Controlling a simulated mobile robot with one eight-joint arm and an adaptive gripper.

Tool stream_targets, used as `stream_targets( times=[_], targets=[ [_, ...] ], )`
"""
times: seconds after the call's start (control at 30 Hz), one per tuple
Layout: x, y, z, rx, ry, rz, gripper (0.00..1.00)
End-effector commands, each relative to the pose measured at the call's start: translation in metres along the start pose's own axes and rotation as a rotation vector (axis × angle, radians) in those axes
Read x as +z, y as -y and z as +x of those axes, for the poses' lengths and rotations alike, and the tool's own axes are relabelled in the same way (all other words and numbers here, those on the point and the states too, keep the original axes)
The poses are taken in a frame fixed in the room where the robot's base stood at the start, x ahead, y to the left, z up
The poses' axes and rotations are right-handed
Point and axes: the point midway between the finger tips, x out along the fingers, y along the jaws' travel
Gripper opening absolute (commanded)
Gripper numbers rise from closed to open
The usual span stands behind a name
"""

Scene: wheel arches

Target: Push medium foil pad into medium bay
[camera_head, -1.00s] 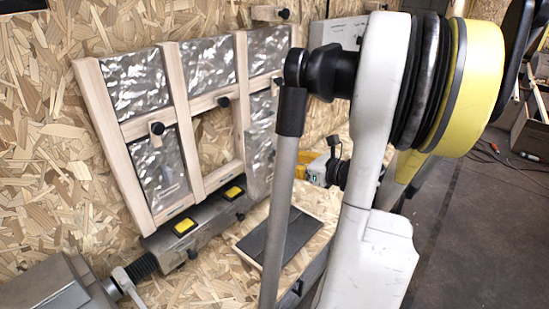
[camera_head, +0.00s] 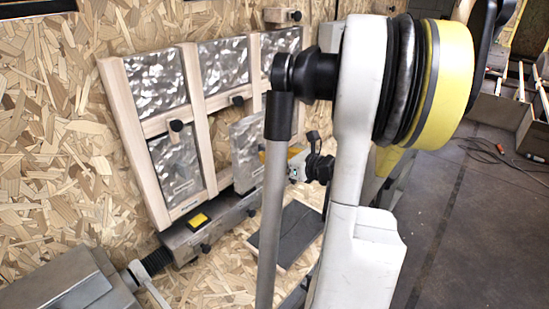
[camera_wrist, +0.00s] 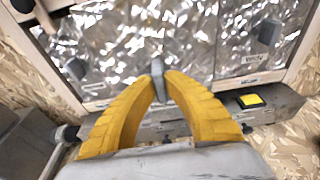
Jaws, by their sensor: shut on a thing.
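A silver crinkled foil pad (camera_head: 247,140) stands tilted in front of the lower middle opening of the wooden frame (camera_head: 205,150), which I take as the medium bay. My gripper (camera_head: 285,160) is to its right in the head view, partly hidden by my own arm. In the wrist view, the yellow fingers of my gripper (camera_wrist: 160,76) are shut on a grey tab on the front of the foil pad (camera_wrist: 115,48). The pad covers most of the opening there. I cannot tell whether its edges are inside the wooden bars.
Other foil pads (camera_head: 178,165) fill the lower left and upper openings. A grey rail with a yellow button (camera_head: 199,220) runs under the frame. A dark board (camera_head: 285,235) lies below right.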

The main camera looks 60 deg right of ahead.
Motion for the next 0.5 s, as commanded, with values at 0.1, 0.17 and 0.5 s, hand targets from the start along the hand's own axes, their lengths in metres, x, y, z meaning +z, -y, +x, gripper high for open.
stream_targets(
  times=[0.1, 0.17, 0.5],
  targets=[
    [0.003, -0.001, 0.011, 0.002, 0.000, 0.000, 0.00],
    [0.004, -0.001, 0.016, 0.002, 0.000, -0.001, 0.00],
    [0.009, -0.001, 0.045, 0.001, 0.001, -0.001, 0.00]
  ],
)
